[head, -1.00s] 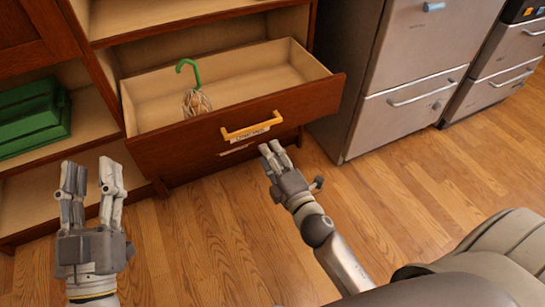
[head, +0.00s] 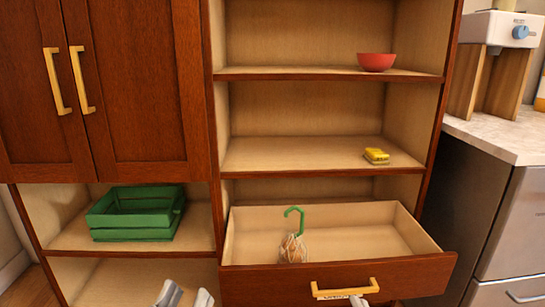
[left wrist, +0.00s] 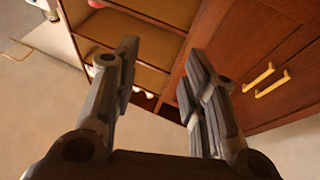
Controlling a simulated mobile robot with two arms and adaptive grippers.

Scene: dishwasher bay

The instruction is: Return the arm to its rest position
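My left gripper (head: 186,297) shows only its fingertips at the bottom edge of the head view, in front of the lower shelf. In the left wrist view, my left gripper (left wrist: 160,85) is open, with its two fingers apart and nothing between them. My right gripper (head: 358,300) shows only a fingertip at the bottom edge, just below the drawer's yellow handle (head: 345,289); whether it touches the handle or is open cannot be told.
The open drawer (head: 420,269) juts out and holds a netted item with a green hook (head: 293,240). A green crate (head: 135,233) sits on the left shelf. A red bowl (head: 376,62) and a yellow sponge-like item (head: 376,156) lie on shelves above. A counter (head: 500,135) stands right.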

